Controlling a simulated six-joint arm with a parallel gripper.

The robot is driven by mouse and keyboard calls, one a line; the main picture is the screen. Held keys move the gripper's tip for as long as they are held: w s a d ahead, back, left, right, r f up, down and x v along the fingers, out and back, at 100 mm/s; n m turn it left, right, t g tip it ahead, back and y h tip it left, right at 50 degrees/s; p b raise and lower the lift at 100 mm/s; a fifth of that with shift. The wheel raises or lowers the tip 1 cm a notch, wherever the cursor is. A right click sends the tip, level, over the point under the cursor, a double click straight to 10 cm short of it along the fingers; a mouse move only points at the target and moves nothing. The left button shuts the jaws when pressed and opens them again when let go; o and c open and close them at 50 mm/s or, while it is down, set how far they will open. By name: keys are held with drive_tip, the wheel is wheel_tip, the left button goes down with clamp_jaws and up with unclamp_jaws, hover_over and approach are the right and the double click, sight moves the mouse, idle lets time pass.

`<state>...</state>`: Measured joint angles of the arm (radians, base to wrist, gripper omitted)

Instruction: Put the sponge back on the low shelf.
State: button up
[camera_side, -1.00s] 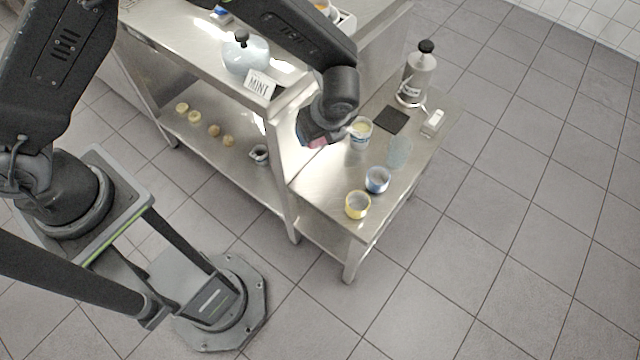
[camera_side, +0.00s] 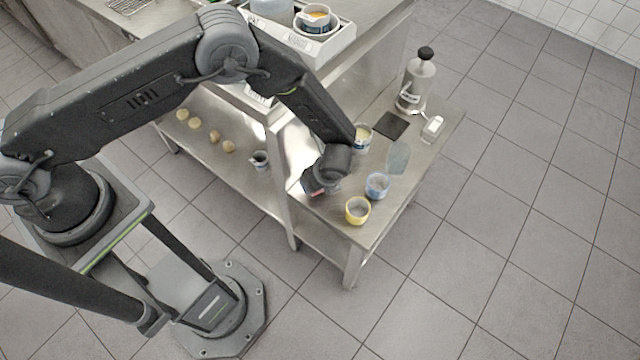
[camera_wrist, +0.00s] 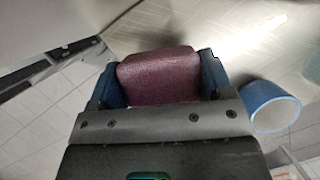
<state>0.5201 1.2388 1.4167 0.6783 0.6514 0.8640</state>
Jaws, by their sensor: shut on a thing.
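My gripper (camera_wrist: 160,78) is shut on the sponge (camera_wrist: 158,75), a dark red-purple block held between two blue fingers in the wrist view. In the side view my gripper (camera_side: 314,188) is tilted, close to the left edge of the small metal side table (camera_side: 335,215). Only a small reddish bit of the sponge shows there, and I cannot tell whether it touches anything. A low shelf (camera_side: 240,172) runs under the larger steel counter to the left. I cannot tell which shelf the task means. Another low shelf (camera_side: 325,240) lies under the side table.
Several round pieces and a small pitcher (camera_side: 260,160) sit on the left shelf.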

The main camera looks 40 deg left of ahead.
drive_tip(key=shift+f, duration=1.6)
drive_tip(key=shift+f, duration=0.1)
drive_tip(key=o, duration=1)
drive_tip(key=shift+c, duration=0.2)
drive_tip(key=v, duration=1.2)
